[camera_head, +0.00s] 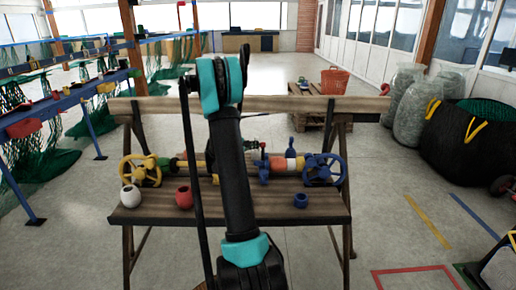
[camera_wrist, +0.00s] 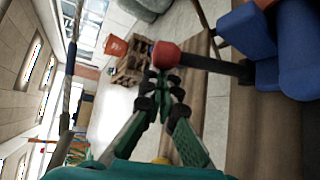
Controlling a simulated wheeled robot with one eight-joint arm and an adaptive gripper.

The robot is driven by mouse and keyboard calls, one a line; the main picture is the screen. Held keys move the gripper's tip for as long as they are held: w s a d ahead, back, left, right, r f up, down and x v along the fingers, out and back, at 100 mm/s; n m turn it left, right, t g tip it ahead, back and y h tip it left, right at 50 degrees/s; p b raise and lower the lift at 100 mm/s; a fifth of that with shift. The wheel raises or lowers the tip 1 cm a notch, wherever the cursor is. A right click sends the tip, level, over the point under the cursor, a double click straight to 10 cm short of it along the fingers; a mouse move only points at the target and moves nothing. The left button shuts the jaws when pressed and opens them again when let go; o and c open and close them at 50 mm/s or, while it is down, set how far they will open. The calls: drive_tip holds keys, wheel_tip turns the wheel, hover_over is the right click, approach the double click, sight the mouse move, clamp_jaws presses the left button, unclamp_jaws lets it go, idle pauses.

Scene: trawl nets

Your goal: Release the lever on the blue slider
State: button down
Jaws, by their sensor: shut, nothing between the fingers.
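In the wrist view, a red knob (camera_wrist: 166,55) sits at the end of a dark lever (camera_wrist: 215,66). The lever runs to a blue slider body (camera_wrist: 270,45) at the right edge, which is partly cut off. My gripper (camera_wrist: 163,82) is shut and empty, with its fingertips right beside the red knob; I cannot tell whether they touch it. In the head view, my gripper (camera_head: 252,145) is small, just above the bench assembly. The blue slider (camera_head: 263,168) shows below it, partly hidden by my arm.
A wooden bench (camera_head: 240,211) carries a horizontal assembly with a yellow wheel (camera_head: 140,170) and a blue wheel (camera_head: 324,169). A red basket (camera_head: 334,82) stands behind.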

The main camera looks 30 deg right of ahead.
sight(262, 147)
drive_tip(key=shift+s+a+r, duration=0.2)
drive_tip(key=shift+s+a, duration=0.2)
drive_tip(key=shift+s, duration=0.25)
drive_tip(key=shift+s+a+r, duration=0.15)
drive_tip(key=shift+s+a, duration=0.25)
drive_tip(key=shift+s, duration=0.3)
drive_tip(key=shift+s+a+r, duration=0.2)
drive_tip(key=shift+s+a, duration=0.2)
drive_tip(key=shift+s, duration=0.25)
drive_tip(key=shift+a, duration=0.1)
